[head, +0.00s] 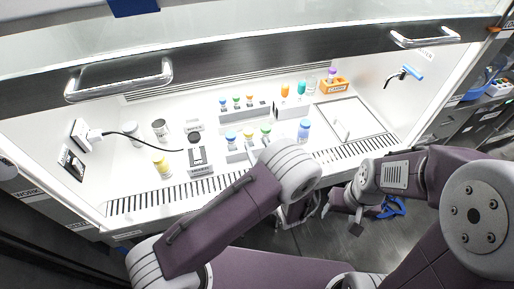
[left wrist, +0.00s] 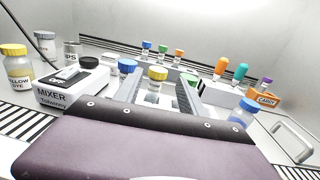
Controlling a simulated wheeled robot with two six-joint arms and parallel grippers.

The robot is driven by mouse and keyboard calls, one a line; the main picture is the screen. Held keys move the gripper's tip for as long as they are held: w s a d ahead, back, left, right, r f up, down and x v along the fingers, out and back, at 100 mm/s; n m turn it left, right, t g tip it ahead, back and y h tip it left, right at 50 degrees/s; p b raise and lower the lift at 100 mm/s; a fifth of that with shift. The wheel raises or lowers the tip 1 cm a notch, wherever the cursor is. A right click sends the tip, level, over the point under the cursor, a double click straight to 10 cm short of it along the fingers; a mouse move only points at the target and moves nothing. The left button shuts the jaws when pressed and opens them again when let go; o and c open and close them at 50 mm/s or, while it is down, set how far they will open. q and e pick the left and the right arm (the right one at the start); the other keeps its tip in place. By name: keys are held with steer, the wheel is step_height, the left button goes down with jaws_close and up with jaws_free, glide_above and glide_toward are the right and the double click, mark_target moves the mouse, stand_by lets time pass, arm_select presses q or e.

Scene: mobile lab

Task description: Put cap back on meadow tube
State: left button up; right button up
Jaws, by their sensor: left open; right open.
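Small vials with coloured caps stand in two rows. The front row has a blue-capped vial (head: 231,136), a yellow-capped vial (head: 249,132) and a green-capped vial (head: 266,131). The back row has blue (head: 222,102), green (head: 236,100) and orange (head: 249,99) tops. I cannot tell which is the meadow tube, nor make out its loose cap. My left gripper (left wrist: 160,90) is open, its fingers at either side of the yellow-capped vial (left wrist: 158,74) in the left wrist view; contact cannot be told. In the head view my arm partly hides it. My right gripper (head: 341,218) is open and empty, outside the hood.
A mixer (head: 199,162) and yellow dye bottle (head: 161,166) stand left. A blue-capped bottle (head: 304,129) stands right of the vials. A vent grille (head: 150,202) lines the front edge.

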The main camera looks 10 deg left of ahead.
arm_select(q)
steer(key=shift+w, duration=0.1)
steer(key=s+a+n+g+y, duration=0.3)
steer(key=a+n+g+y, duration=0.15)
steer(key=a, duration=0.45)
steer(key=s+a+n+g+h, duration=0.1)
steer(key=s+a+n+g, duration=0.1)
steer(key=s+n+g, duration=0.2)
steer(key=s+a+f+n+g+h, duration=0.1)
steer(key=s+a+n+g+h, duration=0.1)
steer(key=s+a+n+g, duration=0.1)
steer(key=s+a+f+n+g+h, duration=0.1)
steer(key=s+a+n+g, duration=0.2)
steer(key=s+n+g, duration=0.2)
steer(key=shift+s+a+f+n+g+h, duration=0.1)
steer(key=shift+s+a+n+g+h, duration=0.2)
steer(key=shift+s, duration=0.65)
steer(key=shift+s+d+f+n+g+h, duration=0.1)
steer(key=shift+s+n, duration=0.25)
steer(key=shift+s, duration=0.55)
steer(key=d+r+n+t+h, duration=0.1)
steer(key=d+n+t+h, duration=0.1)
steer(key=d+n+h, duration=0.5)
steer(key=n+h, duration=0.1)
steer(key=n, duration=0.4)
steer(key=shift+s+r+n+t+h, duration=0.2)
steer(key=shift+s+n+t+h, duration=0.05)
steer(key=shift+n+t+h, duration=0.15)
